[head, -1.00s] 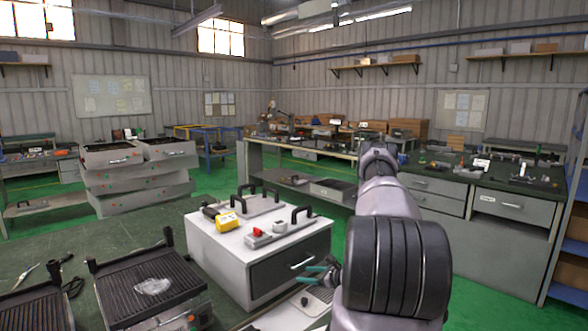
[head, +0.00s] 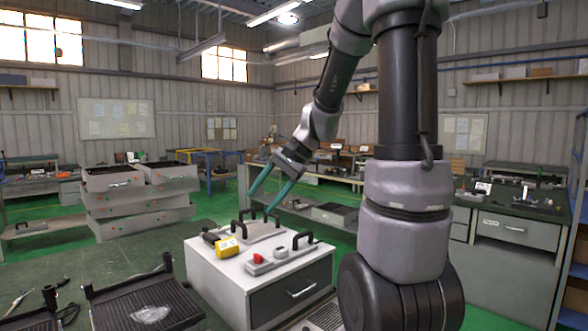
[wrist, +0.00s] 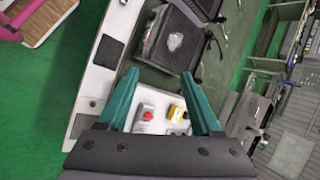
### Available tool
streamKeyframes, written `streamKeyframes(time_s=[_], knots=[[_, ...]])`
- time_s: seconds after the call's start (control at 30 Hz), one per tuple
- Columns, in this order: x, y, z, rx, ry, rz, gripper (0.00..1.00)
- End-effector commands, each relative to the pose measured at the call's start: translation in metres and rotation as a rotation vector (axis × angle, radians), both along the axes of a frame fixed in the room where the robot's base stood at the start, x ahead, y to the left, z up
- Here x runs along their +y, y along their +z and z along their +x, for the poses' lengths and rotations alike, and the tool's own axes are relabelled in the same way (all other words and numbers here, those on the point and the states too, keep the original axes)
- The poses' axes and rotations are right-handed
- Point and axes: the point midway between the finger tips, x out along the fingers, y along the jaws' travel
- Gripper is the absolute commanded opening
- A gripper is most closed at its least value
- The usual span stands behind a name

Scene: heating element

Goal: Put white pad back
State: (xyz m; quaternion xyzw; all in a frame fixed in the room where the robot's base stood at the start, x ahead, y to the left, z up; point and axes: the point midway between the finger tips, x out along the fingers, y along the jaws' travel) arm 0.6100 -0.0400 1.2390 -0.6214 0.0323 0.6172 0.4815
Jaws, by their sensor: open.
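A small whitish, shiny pad-like patch (head: 151,314) lies on the black ribbed plate (head: 115,306) at the lower left of the head view. It also shows on the dark plate in the wrist view (wrist: 175,41). I cannot tell for sure that it is the white pad. My gripper (head: 259,204) has two teal fingers, spread apart with nothing between them. In the head view it hangs in the air around the white box (head: 215,265). In the wrist view the open fingers (wrist: 159,74) point toward the bench, with the ribbed plate beyond them.
The white box carries black handles, a yellow button unit (head: 227,247) and a red button (head: 259,258). A second ribbed plate (head: 30,318) is at the lower left corner. Stacked grey drawers (head: 138,200) stand behind. The green bench top is partly bare.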

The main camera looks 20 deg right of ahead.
Motion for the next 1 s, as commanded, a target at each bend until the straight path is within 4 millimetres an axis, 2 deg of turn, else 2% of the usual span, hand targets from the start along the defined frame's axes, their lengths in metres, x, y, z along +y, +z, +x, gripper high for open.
streamKeyframes(time_s=[0.03,0.2,0.3,0.43,0.63,1.0], knots=[[0.004,0.015,-0.018,-0.051,0.037,-0.062,0.66],[0.002,0.049,-0.070,-0.206,0.129,-0.265,0.66],[-0.002,0.064,-0.097,-0.301,0.167,-0.372,0.66],[-0.010,0.078,-0.123,-0.407,0.195,-0.481,0.66],[-0.017,0.088,-0.140,-0.488,0.209,-0.559,0.66],[-0.018,0.088,-0.141,-0.493,0.209,-0.565,0.66]])
